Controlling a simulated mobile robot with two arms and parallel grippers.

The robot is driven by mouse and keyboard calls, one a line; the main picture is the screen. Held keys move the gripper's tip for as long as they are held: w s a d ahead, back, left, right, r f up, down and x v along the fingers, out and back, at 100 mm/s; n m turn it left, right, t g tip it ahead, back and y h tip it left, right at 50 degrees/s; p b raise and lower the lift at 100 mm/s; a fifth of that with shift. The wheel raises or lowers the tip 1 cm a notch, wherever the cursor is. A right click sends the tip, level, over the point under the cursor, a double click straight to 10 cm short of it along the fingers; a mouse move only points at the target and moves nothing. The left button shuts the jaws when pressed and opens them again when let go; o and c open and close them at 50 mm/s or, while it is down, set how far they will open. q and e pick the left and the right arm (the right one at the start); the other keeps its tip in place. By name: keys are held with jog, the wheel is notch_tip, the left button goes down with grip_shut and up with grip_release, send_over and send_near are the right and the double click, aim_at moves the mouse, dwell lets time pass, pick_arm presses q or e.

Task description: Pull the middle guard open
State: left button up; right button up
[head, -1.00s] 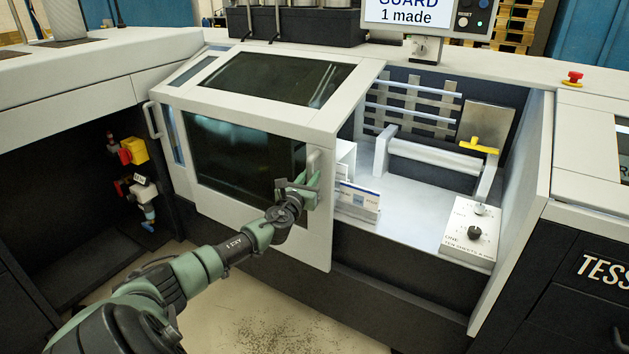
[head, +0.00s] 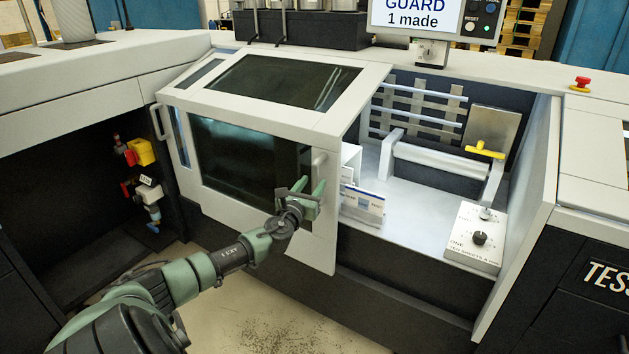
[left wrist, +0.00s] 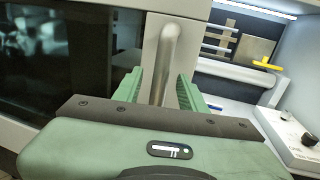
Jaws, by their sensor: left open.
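The middle guard (head: 262,110) is a pale cover with dark windows on the machine, and its right side is beside an open bay. A pale upright bar handle (head: 319,163) stands on the guard's front near its right edge. My left gripper (head: 309,187) is open at the lower part of this handle. In the left wrist view, the handle (left wrist: 168,60) rises between the two green fingers of my gripper (left wrist: 158,85), with a gap on both sides. The lower end of the handle is hidden by the gripper body. My right gripper is not in view.
Right of the guard, the open bay holds rollers, a yellow lever (head: 484,150) and a control box (head: 476,237). A second handle (head: 158,122) is at the guard's left edge. A screen (head: 415,17) above reads "GUARD 1 made". Floor is clear in front.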

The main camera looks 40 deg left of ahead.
pick_arm(q)
jog(key=shift+v, duration=2.6)
jog(key=shift+a, duration=0.1)
jog(key=s+f+n+g, duration=0.2)
jog(key=s+f+n, duration=0.15)
jog(key=f, duration=0.55)
jog(key=s+f+n+g, duration=0.3)
jog(key=f+n, duration=0.1)
jog(key=f, duration=0.5)
jog(key=s+d+f+n+g+h+p, duration=0.1)
jog(key=s+d+f+n+g, duration=0.2)
jog(key=s+f, duration=0.6)
jog(key=s+d+f+n+g+h+p, duration=0.15)
jog(key=s+d+f+n, duration=0.3)
jog(key=f, duration=0.75)
jog(key=s+d+f+n+g+h, duration=0.1)
jog(key=s+d+f+n, duration=0.3)
jog(key=s+d, duration=0.5)
jog(key=s+d+f+n+g+h, duration=0.2)
jog(key=s+d+f+n+g, duration=0.1)
jog(key=s+d+f+n, duration=0.2)
jog(key=s+d+f+n+g+h, duration=0.2)
jog(key=s+d+f+n, duration=0.2)
jog(key=s+d+f, duration=0.4)
jog(key=s+d, duration=0.5)
jog(key=s, duration=0.2)
jog(key=shift+s+n, duration=0.3)
